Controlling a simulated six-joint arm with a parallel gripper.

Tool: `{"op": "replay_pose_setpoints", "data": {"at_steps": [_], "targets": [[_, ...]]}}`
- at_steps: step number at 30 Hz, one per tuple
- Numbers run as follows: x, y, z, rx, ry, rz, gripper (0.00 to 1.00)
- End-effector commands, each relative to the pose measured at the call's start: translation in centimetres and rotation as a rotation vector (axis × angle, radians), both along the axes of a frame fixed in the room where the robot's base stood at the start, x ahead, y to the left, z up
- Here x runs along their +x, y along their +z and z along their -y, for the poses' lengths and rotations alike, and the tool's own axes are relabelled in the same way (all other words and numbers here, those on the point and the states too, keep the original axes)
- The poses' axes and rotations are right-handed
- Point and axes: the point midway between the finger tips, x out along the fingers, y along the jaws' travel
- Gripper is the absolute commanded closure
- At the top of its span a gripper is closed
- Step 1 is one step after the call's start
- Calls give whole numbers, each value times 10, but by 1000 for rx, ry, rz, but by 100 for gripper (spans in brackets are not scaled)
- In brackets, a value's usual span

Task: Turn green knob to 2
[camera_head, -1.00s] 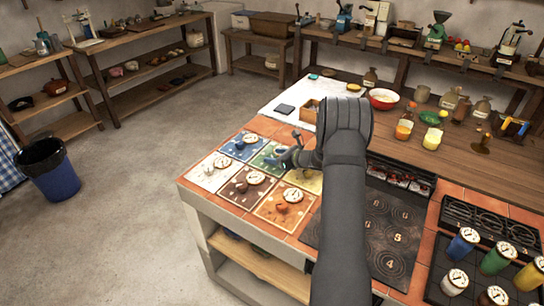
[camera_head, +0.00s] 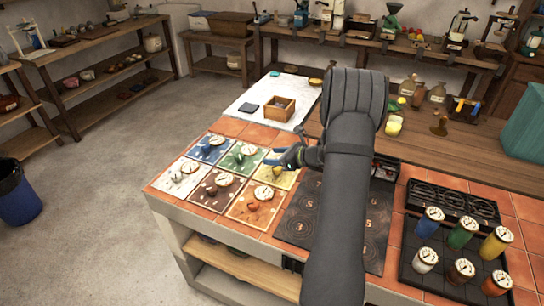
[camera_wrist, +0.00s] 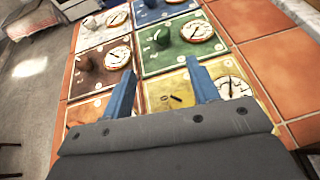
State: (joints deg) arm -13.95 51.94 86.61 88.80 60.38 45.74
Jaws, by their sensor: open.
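The green panel (camera_head: 231,163) lies in the back row of the coloured tiles, between the blue and yellow panels. Its green knob (camera_head: 238,157) stands up beside a round white dial (camera_head: 250,149). In the wrist view the green knob (camera_wrist: 162,38) and its dial (camera_wrist: 197,31) are in plain sight beyond my fingers; the dial's reading is too small to tell. My gripper (camera_head: 280,157) hangs over the yellow panel, to the right of the green knob and apart from it. In the wrist view its blue fingers (camera_wrist: 160,80) are spread with nothing between them.
The blue panel (camera_head: 205,148), yellow panel (camera_head: 287,178), white panel, brown panel and orange panel carry similar knobs and dials. A wooden box (camera_head: 278,110) stands on the white counter behind. A black cooktop (camera_head: 310,222) lies to the right. Coloured timers stand at the far right.

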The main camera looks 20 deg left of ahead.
Motion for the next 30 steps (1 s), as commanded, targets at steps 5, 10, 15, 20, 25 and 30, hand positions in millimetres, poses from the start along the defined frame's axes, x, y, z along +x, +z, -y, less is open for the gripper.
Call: {"op": "replay_pose_setpoints", "data": {"at_steps": [5,10,15,20,25,30], "targets": [[-1,0,-1,2,-4,0,45],[-16,4,-11,19,-90,4,45],[-35,3,-15,15,-219,4,45],[-44,0,-13,2,-285,0,45],[-40,-7,-26,-2,-291,-1,45],[-28,-20,-55,-1,-289,-1,45]]}}
